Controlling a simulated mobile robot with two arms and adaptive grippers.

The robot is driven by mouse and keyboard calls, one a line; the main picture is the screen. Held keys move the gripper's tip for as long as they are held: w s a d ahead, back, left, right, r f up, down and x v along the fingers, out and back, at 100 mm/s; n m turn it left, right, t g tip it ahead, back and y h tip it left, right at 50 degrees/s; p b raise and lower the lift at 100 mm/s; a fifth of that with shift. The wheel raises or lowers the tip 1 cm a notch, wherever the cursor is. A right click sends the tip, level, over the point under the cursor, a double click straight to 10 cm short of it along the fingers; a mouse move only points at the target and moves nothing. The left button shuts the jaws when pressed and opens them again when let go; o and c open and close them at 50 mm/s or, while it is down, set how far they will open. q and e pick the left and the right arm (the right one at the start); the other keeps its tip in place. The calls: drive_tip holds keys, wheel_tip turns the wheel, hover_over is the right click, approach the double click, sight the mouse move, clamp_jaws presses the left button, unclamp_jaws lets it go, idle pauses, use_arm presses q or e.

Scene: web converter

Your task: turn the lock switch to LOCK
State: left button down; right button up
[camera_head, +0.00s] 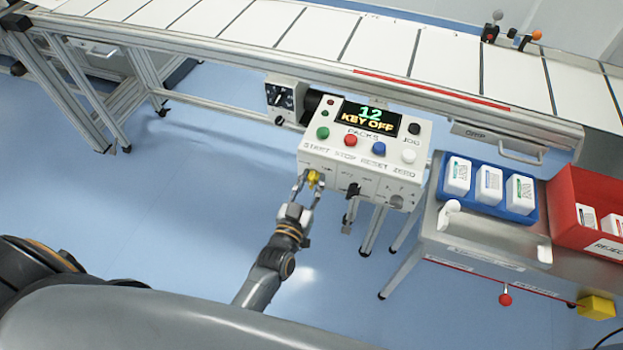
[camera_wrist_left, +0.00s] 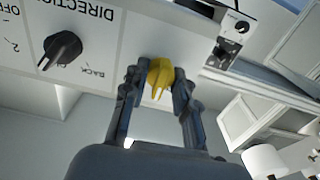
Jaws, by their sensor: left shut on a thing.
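A yellow switch knob (camera_head: 313,178) sits on the lower front face of the white control box (camera_head: 408,172), at its left end. It also shows in the left wrist view (camera_wrist_left: 158,75); its lettering is not readable, so I cannot tell its position. My left gripper (camera_head: 310,186) is shut on this knob, with one finger on either side of it, as the left wrist view (camera_wrist_left: 155,88) shows. A black knob (camera_wrist_left: 62,48) is beside it in that view, near the word DIRECTION. My right gripper is not in view.
The box's display (camera_head: 368,117) reads "12 KEY OFF" above several coloured buttons. A dark part (camera_head: 350,208) hangs below the box, right of my gripper. A blue tray (camera_head: 487,206) and a red reject bin (camera_head: 570,188) are at right. Floor left of my arm is clear.

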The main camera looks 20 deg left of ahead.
use_arm(q)
drive_tip(key=n, duration=0.4)
drive_tip(key=shift+n, duration=0.3)
drive_tip(key=shift+a+n, duration=0.1)
drive_tip(key=shift+n, duration=1.9)
drive_tip(key=c, duration=1.1)
unclamp_jaws()
drive_tip(key=shift+o, duration=0.2)
drive_tip(key=s, duration=1.2)
drive_tip(key=shift+a, duration=0.2)
